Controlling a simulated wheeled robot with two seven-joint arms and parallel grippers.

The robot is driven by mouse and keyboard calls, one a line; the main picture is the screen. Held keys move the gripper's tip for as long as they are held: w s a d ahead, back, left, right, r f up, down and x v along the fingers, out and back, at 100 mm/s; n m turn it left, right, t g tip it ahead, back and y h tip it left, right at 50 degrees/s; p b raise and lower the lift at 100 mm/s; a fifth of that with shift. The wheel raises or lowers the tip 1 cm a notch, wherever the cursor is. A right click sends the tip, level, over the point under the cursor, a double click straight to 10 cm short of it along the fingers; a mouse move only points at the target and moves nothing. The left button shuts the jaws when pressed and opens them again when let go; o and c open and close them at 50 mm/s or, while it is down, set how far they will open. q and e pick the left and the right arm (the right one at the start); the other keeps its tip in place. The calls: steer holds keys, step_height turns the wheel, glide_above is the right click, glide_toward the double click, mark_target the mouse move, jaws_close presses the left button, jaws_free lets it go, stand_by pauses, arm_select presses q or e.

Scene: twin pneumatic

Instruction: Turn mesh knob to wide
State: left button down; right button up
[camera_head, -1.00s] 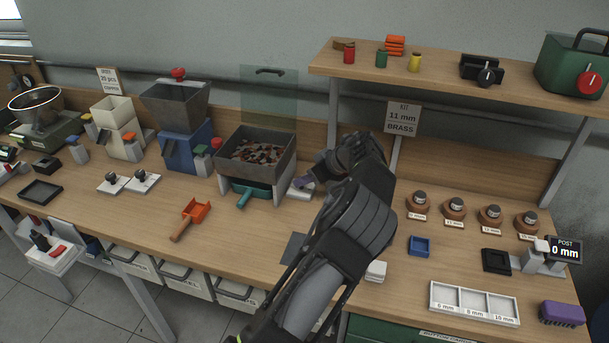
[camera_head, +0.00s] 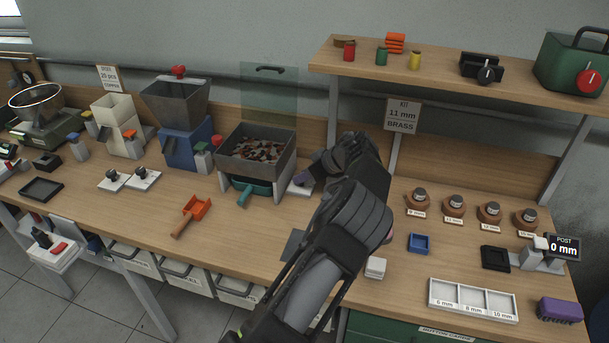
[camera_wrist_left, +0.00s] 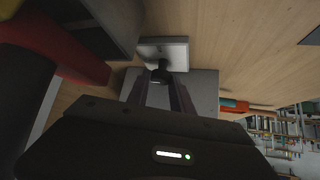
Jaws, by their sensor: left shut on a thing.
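The mesh knob (camera_wrist_left: 161,73) is a small dark knob on a pale square plate (camera_wrist_left: 165,48) in the left wrist view. In the head view the plate (camera_head: 299,189) shows beside the grey box of mixed pieces (camera_head: 283,171), and my wrist hides the knob. My left gripper (camera_wrist_left: 161,84) is shut on the knob, one finger on each side of it. In the head view the left gripper (camera_head: 309,180) is mostly hidden behind my own arm. Which setting the knob points to cannot be read. My right gripper is not in view.
A teal scoop-like handle (camera_head: 244,198) sticks out under the box. An orange scoop (camera_head: 194,211) lies on the bench to the left. Two similar knob plates (camera_head: 143,180) stand farther left. A white stack (camera_head: 375,268) and a blue tray (camera_head: 418,244) lie right of my arm.

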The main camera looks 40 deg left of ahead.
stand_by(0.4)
arm_select(q)
steer(key=shift+f+m+t+b, duration=0.2)
steer(key=shift+m+t+b, duration=0.35)
steer(key=shift+b, duration=0.6)
steer(key=m+t+b, duration=0.1)
steer(key=b, duration=0.1)
steer(key=m+t+b, duration=0.1)
steer(key=m+b, duration=0.1)
steer(key=m+t+h+b, duration=0.1)
steer(key=b, duration=0.1)
steer(key=shift+s+a+f, duration=0.1)
steer(key=shift+s, duration=0.2)
steer(key=shift+m+t+h+b, duration=0.55)
steer(key=shift+m+b, duration=0.25)
steer(key=shift+m, duration=0.15)
steer(key=shift+s+a+r+m+t+h+b, duration=0.15)
steer(key=shift+m+t+h+b, duration=0.1)
steer(key=shift+m, duration=0.2)
steer(key=shift+w+d+r+m+t+h+b, duration=0.1)
steer(key=shift+m+t+b, duration=0.15)
steer(key=shift+m, duration=0.2)
steer(key=shift+r, duration=0.1)
steer(key=c, duration=1.2)
jaws_free()
